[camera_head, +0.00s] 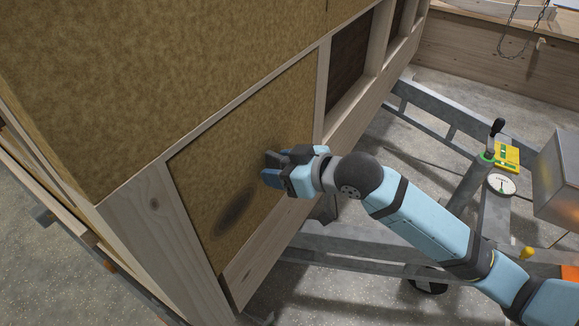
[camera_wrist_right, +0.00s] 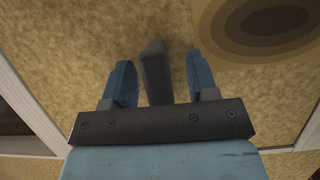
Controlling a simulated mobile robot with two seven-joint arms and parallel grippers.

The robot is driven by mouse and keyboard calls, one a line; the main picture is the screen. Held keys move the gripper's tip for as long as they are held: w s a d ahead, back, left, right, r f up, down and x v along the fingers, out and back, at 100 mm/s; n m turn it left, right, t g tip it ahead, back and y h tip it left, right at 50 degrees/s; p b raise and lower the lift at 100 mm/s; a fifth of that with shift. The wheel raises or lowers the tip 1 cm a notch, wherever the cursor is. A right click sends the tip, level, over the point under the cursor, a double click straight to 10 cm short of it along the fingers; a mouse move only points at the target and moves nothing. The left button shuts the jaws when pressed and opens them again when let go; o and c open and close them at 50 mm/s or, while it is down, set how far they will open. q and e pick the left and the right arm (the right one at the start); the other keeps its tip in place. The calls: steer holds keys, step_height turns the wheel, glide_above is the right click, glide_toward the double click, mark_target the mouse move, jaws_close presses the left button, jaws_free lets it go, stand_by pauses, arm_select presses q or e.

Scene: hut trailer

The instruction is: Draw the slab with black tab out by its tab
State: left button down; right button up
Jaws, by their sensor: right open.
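The slab (camera_head: 240,140) is a tan, fibrous panel set in a pale timber frame of the hut wall. It also fills most of the right wrist view (camera_wrist_right: 60,50). A dark tab (camera_wrist_right: 155,75) stands out from the slab between the two blue fingers of my right gripper (camera_wrist_right: 158,80), with a gap on either side. In the head view my right gripper (camera_head: 270,168) is at the slab's face, right of its middle, and hides most of the tab. The right gripper is open. My left gripper is not in view.
Timber studs (camera_head: 326,90) border the slab, with another tan panel (camera_head: 150,70) above and dark open bays (camera_head: 350,62) farther along. A grey steel trailer frame (camera_head: 440,120) runs at right, with a yellow item (camera_head: 507,156) and a metal box (camera_head: 560,180). Speckled floor lies below.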

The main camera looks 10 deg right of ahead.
jaws_close()
steer(key=shift+r+p, duration=0.15)
steer(key=shift+p, duration=0.45)
stand_by(0.9)
steer(key=s+d+p, duration=0.2)
steer(key=s+d, duration=0.3)
steer(key=shift+s+d, duration=0.15)
stand_by(1.5)
steer(key=shift+s, duration=0.1)
